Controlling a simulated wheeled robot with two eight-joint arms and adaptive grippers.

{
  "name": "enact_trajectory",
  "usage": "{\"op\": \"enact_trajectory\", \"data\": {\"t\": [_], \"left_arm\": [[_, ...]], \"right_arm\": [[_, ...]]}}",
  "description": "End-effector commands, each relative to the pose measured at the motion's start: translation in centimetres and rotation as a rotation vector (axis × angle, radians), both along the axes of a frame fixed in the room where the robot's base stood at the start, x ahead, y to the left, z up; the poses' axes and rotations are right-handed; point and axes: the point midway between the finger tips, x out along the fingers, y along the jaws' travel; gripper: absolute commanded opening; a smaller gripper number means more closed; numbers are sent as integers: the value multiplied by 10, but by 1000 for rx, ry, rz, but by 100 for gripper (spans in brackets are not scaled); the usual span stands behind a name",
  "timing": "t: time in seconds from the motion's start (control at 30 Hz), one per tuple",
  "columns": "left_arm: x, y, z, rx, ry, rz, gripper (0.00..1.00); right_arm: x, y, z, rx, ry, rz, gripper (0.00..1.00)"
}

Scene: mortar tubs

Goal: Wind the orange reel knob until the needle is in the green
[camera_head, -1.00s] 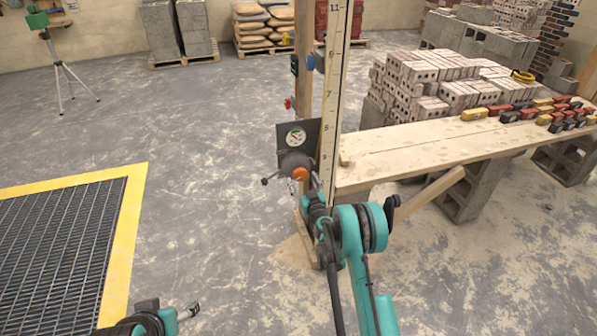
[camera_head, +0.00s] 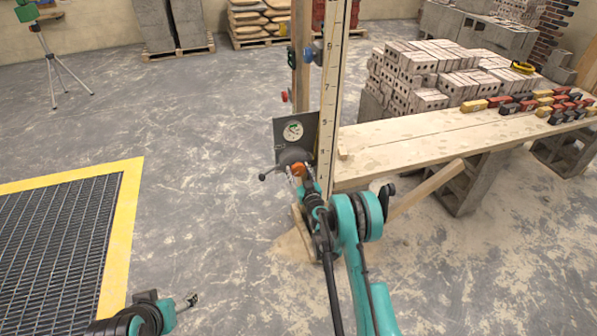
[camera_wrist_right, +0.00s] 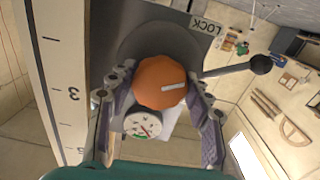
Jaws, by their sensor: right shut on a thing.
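The orange reel knob (camera_head: 298,169) sits on a grey round reel housing (camera_head: 289,156) on the post. In the right wrist view the knob (camera_wrist_right: 160,82) shows a white line pointing right. My right gripper (camera_wrist_right: 161,88) is shut on the knob, one finger on each side; in the head view it (camera_head: 300,174) reaches up from below. The round gauge (camera_head: 293,131) is on a dark plate above the reel. It also shows in the right wrist view (camera_wrist_right: 143,124) with green and red marks; the needle's exact place is too small to tell. My left gripper (camera_head: 190,299) is low at the left, away from the reel.
A black-ended lever (camera_wrist_right: 260,64) stands out beside the knob near a LOCK label (camera_wrist_right: 207,27). A tall numbered scale (camera_head: 330,100) rises right beside the reel. A plank bench (camera_head: 430,145) is to the right. Open floor lies left, with a yellow-edged grate (camera_head: 128,210).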

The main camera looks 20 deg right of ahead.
Motion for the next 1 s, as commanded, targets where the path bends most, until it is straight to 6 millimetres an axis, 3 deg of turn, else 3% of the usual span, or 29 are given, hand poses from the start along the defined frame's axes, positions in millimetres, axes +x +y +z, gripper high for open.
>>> {"op": "enact_trajectory", "data": {"t": [0.27, 1.0], "left_arm": [[0, 0, 0, 0, 0, 0, 72], [0, 0, 0, 0, 0, 0, 72]], "right_arm": [[0, 0, 0, 145, 4, 0, 21], [0, 1, 1, 803, 28, 0, 21]]}}
